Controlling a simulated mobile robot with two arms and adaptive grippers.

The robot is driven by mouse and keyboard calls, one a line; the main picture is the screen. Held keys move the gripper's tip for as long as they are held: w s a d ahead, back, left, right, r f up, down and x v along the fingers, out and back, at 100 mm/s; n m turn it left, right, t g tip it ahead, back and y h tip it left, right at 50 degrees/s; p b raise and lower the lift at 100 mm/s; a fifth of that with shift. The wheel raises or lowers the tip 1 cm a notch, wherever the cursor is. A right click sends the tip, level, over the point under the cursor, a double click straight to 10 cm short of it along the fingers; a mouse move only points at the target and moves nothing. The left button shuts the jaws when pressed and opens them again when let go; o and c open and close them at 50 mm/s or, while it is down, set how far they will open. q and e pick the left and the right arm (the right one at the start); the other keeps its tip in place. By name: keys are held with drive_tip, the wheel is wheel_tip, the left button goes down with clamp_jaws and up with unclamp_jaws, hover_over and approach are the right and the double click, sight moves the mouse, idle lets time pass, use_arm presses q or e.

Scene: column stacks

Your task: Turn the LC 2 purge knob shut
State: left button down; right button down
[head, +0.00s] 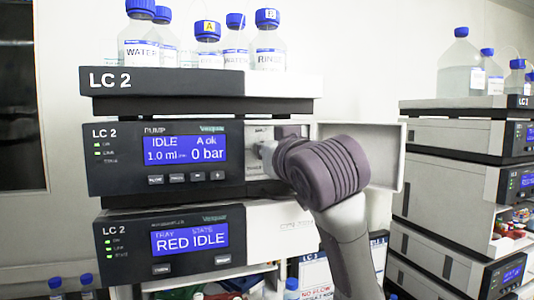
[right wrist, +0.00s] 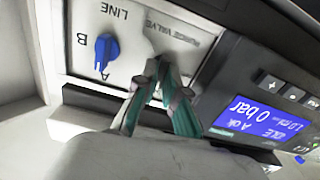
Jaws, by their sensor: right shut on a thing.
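The LC 2 pump module (head: 115,178) is in the middle of the stack at left in the head view; its display (head: 187,150) reads IDLE, A ok, 0 bar. My right gripper (head: 262,152) reaches its open front recess from the lower right. In the right wrist view the fingers of my right gripper (right wrist: 158,72) are closed together just under the PURGE VALVE label (right wrist: 172,32), shut on the purge knob. The knob is mostly hidden between the fingers, so its turn angle cannot be told. My left gripper is not in view.
A blue line selector knob (right wrist: 104,52) marked A and B sits beside the purge valve. A light door panel (head: 388,158) stands open right of the recess. Capped bottles (head: 141,45) stand on top. Another instrument stack (head: 440,155) is at the right.

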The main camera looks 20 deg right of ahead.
drive_tip(key=shift+d+r+m, duration=0.1)
drive_tip(key=shift+r+m, duration=0.2)
drive_tip(key=shift+m, duration=0.1)
drive_tip(key=c, duration=1.3)
unclamp_jaws()
drive_tip(key=shift+w+f, duration=0.1)
drive_tip(key=shift+f, duration=0.05)
drive_tip(key=shift+o, duration=0.2)
drive_tip(key=shift+f, duration=0.1)
drive_tip(key=s, duration=1.2)
drive_tip(key=shift+d, duration=0.2)
